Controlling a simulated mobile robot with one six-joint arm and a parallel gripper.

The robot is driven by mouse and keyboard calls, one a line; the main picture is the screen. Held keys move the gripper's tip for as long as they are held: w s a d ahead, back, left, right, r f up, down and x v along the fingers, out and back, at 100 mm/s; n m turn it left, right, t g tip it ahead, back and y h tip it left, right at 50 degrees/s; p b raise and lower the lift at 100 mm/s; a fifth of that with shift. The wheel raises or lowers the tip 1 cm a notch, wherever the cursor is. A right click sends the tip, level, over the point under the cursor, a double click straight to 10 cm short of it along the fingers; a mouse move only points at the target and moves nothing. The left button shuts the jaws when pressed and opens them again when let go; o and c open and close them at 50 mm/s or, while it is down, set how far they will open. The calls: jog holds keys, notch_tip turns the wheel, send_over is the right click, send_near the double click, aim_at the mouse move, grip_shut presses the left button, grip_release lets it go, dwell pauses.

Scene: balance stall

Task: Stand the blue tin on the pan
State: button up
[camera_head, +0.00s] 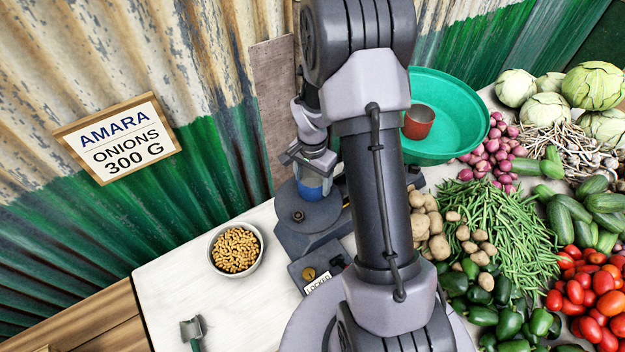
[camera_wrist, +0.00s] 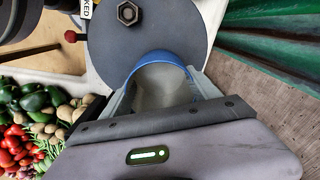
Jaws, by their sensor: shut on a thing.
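The blue tin (camera_head: 313,189) is between the fingers of my gripper (camera_head: 308,160), in the head view left of my large arm link. In the wrist view the tin's blue rim (camera_wrist: 158,57) and pale, open inside show between the fingertips of my gripper (camera_wrist: 163,88). My gripper is shut on the tin.
The scale's box with a LOCKED label (camera_head: 319,284) stands in front of the pan. A bowl of peanuts (camera_head: 212,262) and a scoop (camera_head: 191,330) are left on the white table. A green basin (camera_head: 455,120) holding a red cup (camera_head: 419,121), and heaped vegetables, fill the right.

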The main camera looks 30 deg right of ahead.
jog(key=shift+r, duration=0.1)
jog(key=o, duration=1.4)
jog(key=s+a+r+n+t+p, duration=0.1)
jog(key=a+r, duration=0.2)
jog(key=r, duration=0.8)
jog(key=s+a+r+n+t+p, duration=0.1)
jog(key=a+r+p, duration=0.1)
jog(key=r, duration=0.9)
jog(key=s+a+r+n+t, duration=0.1)
jog(key=s+a+r+n, duration=0.1)
jog(key=s+a+r, duration=0.1)
jog(key=s+a+r+n+t+y, duration=0.1)
jog(key=s+a+r+n, duration=0.1)
jog(key=s+a, duration=0.3)
jog(key=s+a+r+n+t+y, duration=0.1)
jog(key=s+a+r, duration=0.3)
jog(key=s, duration=0.4)
jog(key=shift+r+n+t, duration=0.3)
jog(key=shift+n+t, duration=0.1)
jog(key=shift+n, duration=0.5)
